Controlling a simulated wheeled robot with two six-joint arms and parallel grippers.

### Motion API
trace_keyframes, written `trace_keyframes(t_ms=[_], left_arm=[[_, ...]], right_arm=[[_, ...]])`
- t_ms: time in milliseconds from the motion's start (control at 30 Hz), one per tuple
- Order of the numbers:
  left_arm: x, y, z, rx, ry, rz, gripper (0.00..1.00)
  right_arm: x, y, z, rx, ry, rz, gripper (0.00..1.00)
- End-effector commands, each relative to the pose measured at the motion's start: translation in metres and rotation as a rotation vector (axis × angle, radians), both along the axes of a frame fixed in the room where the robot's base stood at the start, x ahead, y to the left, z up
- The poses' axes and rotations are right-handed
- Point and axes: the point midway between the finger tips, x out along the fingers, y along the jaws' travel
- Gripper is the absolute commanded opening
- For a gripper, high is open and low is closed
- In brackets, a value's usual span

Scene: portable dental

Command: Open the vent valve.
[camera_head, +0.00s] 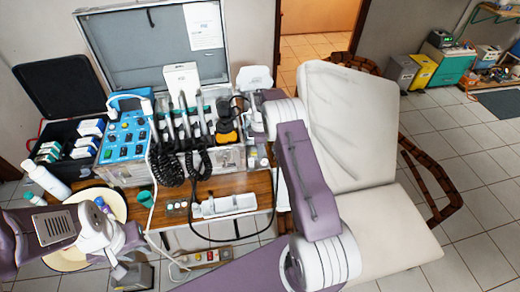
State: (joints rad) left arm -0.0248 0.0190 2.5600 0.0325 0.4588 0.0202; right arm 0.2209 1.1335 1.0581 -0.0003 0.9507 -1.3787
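The portable dental unit (168,178) stands in an open metal case on the wooden table. Its blue panel (124,136) carries several dark and green knobs or ports. I cannot tell which small part is the vent valve. My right arm reaches up from the bottom, and its gripper (241,104) is at the right end of the unit, beside the hanging handpieces. Its fingers are too small and dark to read. My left gripper (119,270) hangs low at the lower left, in front of the table and away from the unit. Its finger gap is not clear.
Handpieces (183,117) with coiled black hoses stand in the unit. A white tray (228,205) and small bottles lie in front. A black crate (67,150) of boxes is at left. A power strip (203,257) lies below. A cream dental chair (350,130) fills the right.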

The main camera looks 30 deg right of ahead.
Motion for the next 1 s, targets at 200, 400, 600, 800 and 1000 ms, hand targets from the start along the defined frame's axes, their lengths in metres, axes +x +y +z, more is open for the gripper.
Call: trace_keyframes(t_ms=[200, 400, 600, 800, 1000], left_arm=[[0.0, 0.0, -0.007, 0.0, 0.0, 0.0, 0.29], [0.0, 0.0, -0.008, 0.0, 0.0, 0.0, 0.29], [0.0, 0.0, -0.008, 0.0, 0.0, 0.0, 0.29], [0.0, 0.0, -0.008, 0.0, 0.0, 0.0, 0.29], [0.0, 0.0, -0.008, 0.0, 0.0, 0.0, 0.29]], right_arm=[[0.001, 0.0, 0.046, -0.002, -0.007, 0.0, 0.34], [0.001, -0.001, 0.079, -0.001, -0.005, 0.0, 0.34], [0.0, 0.0, 0.087, 0.0, -0.003, 0.0, 0.34], [0.0, 0.0, 0.086, -0.001, -0.003, 0.0, 0.34], [0.002, 0.004, 0.089, -0.001, -0.008, 0.01, 0.34]])
